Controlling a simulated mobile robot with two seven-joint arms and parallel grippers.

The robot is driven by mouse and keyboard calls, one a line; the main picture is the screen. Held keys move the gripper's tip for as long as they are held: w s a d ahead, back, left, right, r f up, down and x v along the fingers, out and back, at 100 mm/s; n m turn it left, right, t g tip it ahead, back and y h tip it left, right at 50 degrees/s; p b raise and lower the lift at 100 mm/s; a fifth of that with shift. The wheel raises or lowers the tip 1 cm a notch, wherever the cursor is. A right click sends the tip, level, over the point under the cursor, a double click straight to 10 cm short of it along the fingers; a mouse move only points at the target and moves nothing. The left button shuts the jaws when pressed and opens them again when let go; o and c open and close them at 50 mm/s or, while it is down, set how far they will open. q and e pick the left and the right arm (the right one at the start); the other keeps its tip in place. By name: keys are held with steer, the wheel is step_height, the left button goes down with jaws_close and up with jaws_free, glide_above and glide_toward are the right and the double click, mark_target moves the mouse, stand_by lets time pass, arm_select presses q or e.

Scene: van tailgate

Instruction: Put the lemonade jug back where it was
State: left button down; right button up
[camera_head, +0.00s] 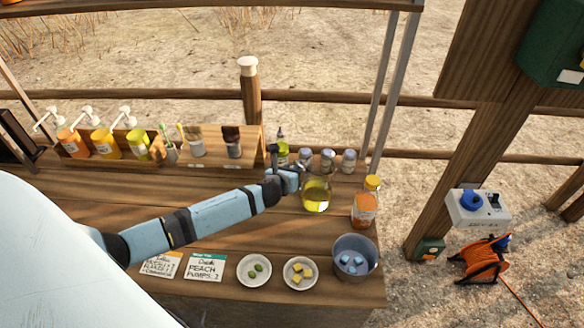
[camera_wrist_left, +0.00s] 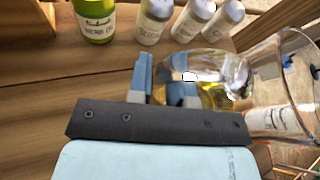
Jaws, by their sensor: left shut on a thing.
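The lemonade jug (camera_head: 316,194) is a clear glass vessel with yellow liquid in its lower part. It is at the right part of the wooden counter, in front of a row of small jars. My left gripper (camera_head: 291,176) reaches it from the left and is shut on it, apparently at its handle side. In the left wrist view the jug (camera_wrist_left: 225,75) looks tilted by the camera angle, beside my left gripper (camera_wrist_left: 163,82); the exact grip is partly hidden. I cannot tell whether the jug's base touches the counter. My right gripper is not in view.
Behind the jug stand a green bottle (camera_head: 282,153) and several small jars (camera_head: 327,159). An orange bottle (camera_head: 365,202) is close on the right. In front are a metal bucket (camera_head: 355,258), two small plates (camera_head: 254,283) and cards (camera_head: 205,267). The counter (camera_head: 250,233) is bare at centre.

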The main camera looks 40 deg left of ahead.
arm_select(q)
steer(key=shift+r, duration=0.15)
steer(key=c, duration=1)
jaws_free()
steer(key=shift+c, duration=0.2)
steer(key=v, duration=1.2)
steer(key=shift+b, duration=0.4)
steer(key=shift+s+d, duration=0.1)
